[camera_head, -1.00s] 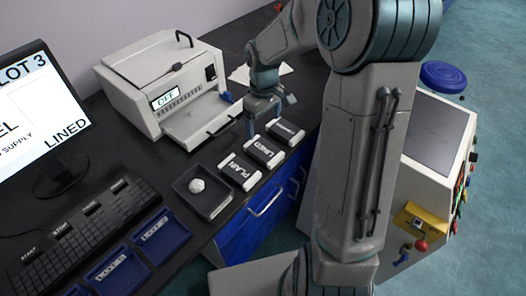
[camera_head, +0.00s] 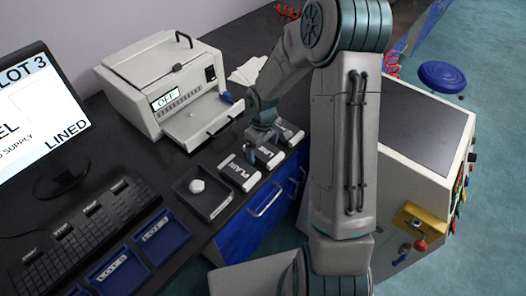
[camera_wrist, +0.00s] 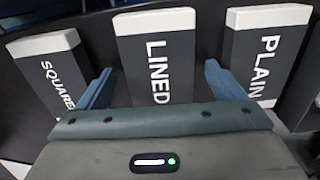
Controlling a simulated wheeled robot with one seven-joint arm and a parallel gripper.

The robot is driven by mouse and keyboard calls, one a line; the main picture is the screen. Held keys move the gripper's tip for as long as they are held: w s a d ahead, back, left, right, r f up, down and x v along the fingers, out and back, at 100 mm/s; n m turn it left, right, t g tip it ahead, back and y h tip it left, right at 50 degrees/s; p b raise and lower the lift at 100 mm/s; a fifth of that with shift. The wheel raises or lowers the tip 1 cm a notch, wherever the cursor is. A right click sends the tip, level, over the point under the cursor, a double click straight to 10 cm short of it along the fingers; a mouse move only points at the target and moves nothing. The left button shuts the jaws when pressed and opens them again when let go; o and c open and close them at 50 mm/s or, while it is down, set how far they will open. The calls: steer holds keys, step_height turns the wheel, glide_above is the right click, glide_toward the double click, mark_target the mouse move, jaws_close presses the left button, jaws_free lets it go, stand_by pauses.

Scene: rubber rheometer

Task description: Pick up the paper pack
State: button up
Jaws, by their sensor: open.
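Three dark paper packs with white end bands lie in a row on the black bench. The PLAIN pack (camera_head: 240,172) is nearest, and it is at the right in the wrist view (camera_wrist: 264,55). The LINED pack is in the middle, centred in the wrist view (camera_wrist: 157,60); my arm's end partly covers it in the head view. The third pack, SQUARED (camera_wrist: 52,70), is at the left of the wrist view and farthest in the head view (camera_head: 291,133). My gripper (camera_wrist: 160,72) is open, its fingers to either side of the LINED pack. Contact cannot be told.
A grey tray with a white lump (camera_head: 197,187) sits beside the PLAIN pack. A white machine (camera_head: 165,85) marked OFF stands behind. The monitor (camera_head: 40,120) reads LOT 3 and LINED. A keyboard (camera_head: 80,225) and blue lot trays (camera_head: 160,238) are at left; a console (camera_head: 420,125) stands right.

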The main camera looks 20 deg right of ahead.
steer(key=c, duration=1.1)
steer(key=shift+c, duration=0.2)
steer(key=shift+r, duration=0.1)
